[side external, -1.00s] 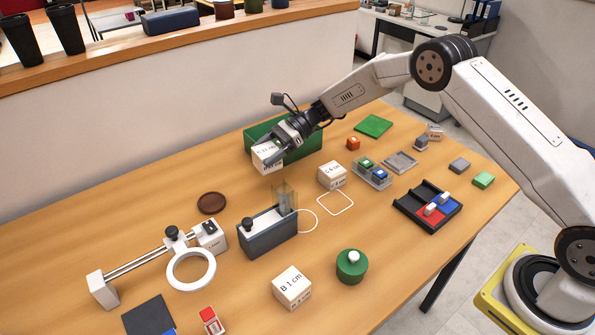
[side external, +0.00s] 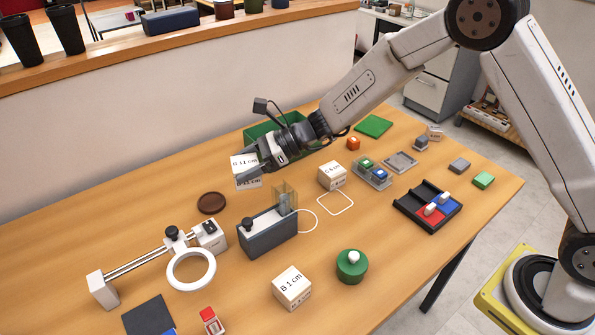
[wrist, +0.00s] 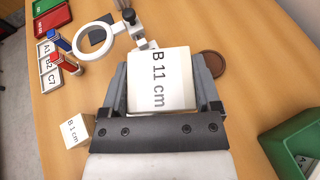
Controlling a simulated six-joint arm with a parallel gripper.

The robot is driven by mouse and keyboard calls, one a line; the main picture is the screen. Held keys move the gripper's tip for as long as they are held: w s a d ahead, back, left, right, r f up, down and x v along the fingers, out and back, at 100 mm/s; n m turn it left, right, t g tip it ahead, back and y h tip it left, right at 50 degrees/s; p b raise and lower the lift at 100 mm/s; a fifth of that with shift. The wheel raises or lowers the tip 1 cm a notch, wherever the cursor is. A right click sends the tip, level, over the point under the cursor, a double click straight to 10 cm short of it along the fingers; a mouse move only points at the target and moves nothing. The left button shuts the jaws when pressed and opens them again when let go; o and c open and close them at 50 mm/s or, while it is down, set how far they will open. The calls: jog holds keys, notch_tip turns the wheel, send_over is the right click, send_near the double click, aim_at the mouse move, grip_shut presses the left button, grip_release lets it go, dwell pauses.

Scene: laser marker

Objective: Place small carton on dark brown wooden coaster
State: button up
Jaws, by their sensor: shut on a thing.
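In the wrist view the carton (wrist: 158,80) sits between the two fingers of my gripper (wrist: 161,85). The dark brown round coaster (side external: 212,203) lies on the table, lower and to the left of the carton in the side view, with nothing on it. In the wrist view the coaster (wrist: 211,64) shows beyond the right finger, partly hidden by it.
A grey block device with a clear upright plate (side external: 268,234) and a rail with a white ring (side external: 191,269) stand near the coaster. A green bin (side external: 262,131) is behind my gripper. Other cartons (side external: 332,176) (side external: 292,288) stand on the table. The wood left of the coaster is clear.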

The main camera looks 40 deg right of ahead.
aim_at(211, 200)
jog(key=shift+s+a+t, duration=0.2)
jog(key=shift+s+t, duration=0.1)
jog(key=shift+s, duration=0.15)
jog(key=w+a+f, duration=0.1)
jog(key=w+f, duration=0.1)
jog(key=w, duration=0.1)
jog(key=w+a+f, duration=0.1)
jog(key=w+f, duration=0.2)
jog(key=w, duration=0.1)
jog(key=w+a+f, duration=0.2)
jog(key=w, duration=0.2)
jog(key=shift+w+f, duration=0.2)
jog(key=shift+f, duration=0.15)
jog(key=shift+w+a+f, duration=0.35)
jog(key=shift+w+f, duration=0.4)
jog(key=shift+f, duration=0.1)
jog(key=shift+f, duration=0.1)
jog(key=shift+w+f, duration=0.15)
jog(key=shift+f, duration=1.5)
jog(key=shift+f, duration=0.1)
